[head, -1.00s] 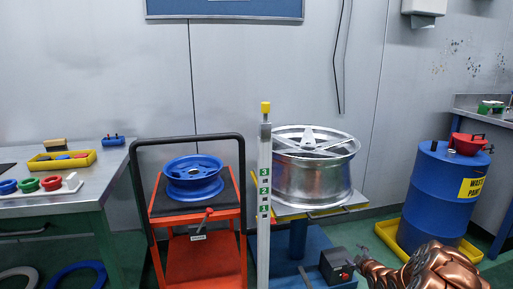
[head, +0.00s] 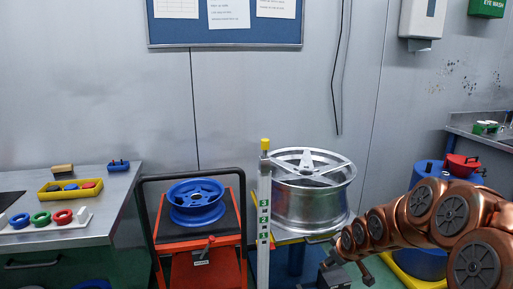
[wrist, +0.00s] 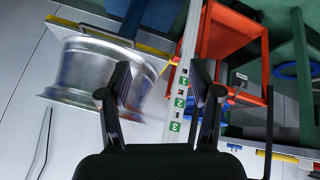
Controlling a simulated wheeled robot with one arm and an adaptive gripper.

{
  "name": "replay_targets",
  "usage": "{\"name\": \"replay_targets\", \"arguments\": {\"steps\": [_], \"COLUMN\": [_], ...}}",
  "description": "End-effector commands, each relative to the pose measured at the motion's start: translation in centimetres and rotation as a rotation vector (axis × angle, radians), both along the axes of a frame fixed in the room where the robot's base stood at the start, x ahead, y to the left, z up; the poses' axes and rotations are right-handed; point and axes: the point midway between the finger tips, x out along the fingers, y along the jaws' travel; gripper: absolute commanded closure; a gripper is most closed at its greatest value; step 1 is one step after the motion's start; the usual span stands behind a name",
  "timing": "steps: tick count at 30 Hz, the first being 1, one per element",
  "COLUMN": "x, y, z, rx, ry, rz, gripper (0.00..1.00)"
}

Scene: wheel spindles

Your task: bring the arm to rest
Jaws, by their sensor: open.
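My gripper (wrist: 160,82) shows in the wrist view with its two dark fingers spread apart and nothing between them. Beyond the fingers, the silver numbered post (wrist: 187,62) runs through the middle of that view. My copper arm (head: 425,215) reaches in from the right in the head view, bent over and pointing down at its left end. The gripper end is dark and hard to make out there, low in front of the wheel stand. The silver wheel (head: 312,208) lies on its stand, left of my arm; it also shows in the wrist view (wrist: 98,75).
A blue wheel (head: 196,203) lies on the orange cart (head: 205,268). The numbered post (head: 264,215) stands between cart and silver wheel. A blue drum (head: 424,264) is partly behind my arm. A bench (head: 90,210) with a yellow tray (head: 70,189) and coloured rings stands left.

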Motion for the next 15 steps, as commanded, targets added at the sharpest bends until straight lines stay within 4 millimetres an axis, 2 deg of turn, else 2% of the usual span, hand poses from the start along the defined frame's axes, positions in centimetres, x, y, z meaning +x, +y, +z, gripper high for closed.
{"name": "replay_targets", "arguments": {"steps": [1,8,15], "x": [-1.5,-9.1,-18.0], "y": [0.5,2.1,3.2], "z": [2.4,7.6,12.6], "rx": [0.003,0.017,0.024], "ry": [0.027,0.179,0.341], "rz": [-0.013,-0.097,-0.207], "gripper": [0.36,0.36,0.36]}}
